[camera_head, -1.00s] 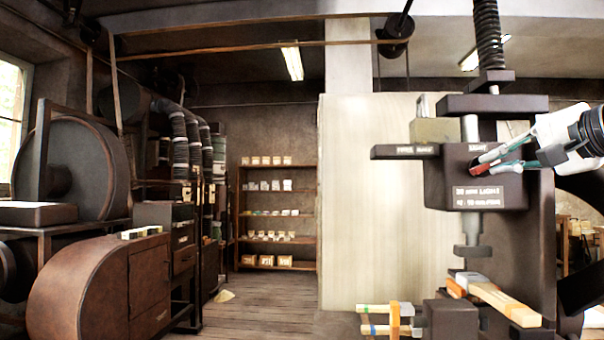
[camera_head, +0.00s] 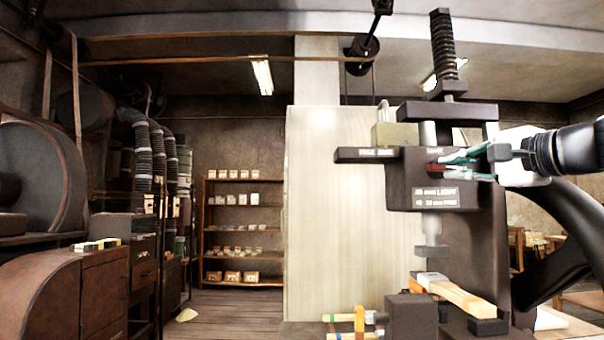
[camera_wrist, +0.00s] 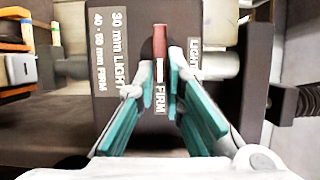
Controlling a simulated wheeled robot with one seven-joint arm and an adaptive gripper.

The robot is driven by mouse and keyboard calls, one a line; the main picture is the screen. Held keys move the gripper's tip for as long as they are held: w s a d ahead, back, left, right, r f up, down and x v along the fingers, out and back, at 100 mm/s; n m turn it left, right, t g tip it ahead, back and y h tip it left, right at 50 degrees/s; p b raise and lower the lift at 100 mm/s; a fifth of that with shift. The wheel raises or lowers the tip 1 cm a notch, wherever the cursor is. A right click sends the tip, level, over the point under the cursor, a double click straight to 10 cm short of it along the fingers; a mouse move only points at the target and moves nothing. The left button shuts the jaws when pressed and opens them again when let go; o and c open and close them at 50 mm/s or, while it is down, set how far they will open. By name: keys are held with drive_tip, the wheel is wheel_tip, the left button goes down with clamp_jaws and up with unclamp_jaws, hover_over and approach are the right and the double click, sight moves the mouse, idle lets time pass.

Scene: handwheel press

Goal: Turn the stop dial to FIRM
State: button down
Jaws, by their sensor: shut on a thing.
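The stop dial shows in the wrist view as a red bar knob (camera_wrist: 160,43) on the dark press head. A white mark at its near end points toward the FIRM label (camera_wrist: 160,99), between my fingers. The LIGHT label (camera_wrist: 195,60) is to the right. My gripper (camera_wrist: 162,68), with teal finger pads, has its fingertips closed around the near part of the knob. In the head view my gripper (camera_head: 441,163) reaches in from the right, nearly level, onto the red dial (camera_head: 433,169). FIRM is hidden there behind my gripper.
The press head (camera_head: 402,188) carries a white-lettered plate reading 30 mm LIGHT, 40–50 mm FIRM. Above is the screw (camera_head: 444,45); below are the ram (camera_head: 431,253) and a wooden bar (camera_head: 466,297). A dark curved frame (camera_head: 585,215) stands at right. Floor at left is open.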

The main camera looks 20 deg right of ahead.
drive_tip(key=shift+f, duration=0.1)
drive_tip(key=c, duration=1.7)
unclamp_jaws()
drive_tip(key=s, duration=0.4)
drive_tip(key=s+d, duration=0.1)
drive_tip(key=s, duration=0.7)
drive_tip(key=shift+d, duration=0.2)
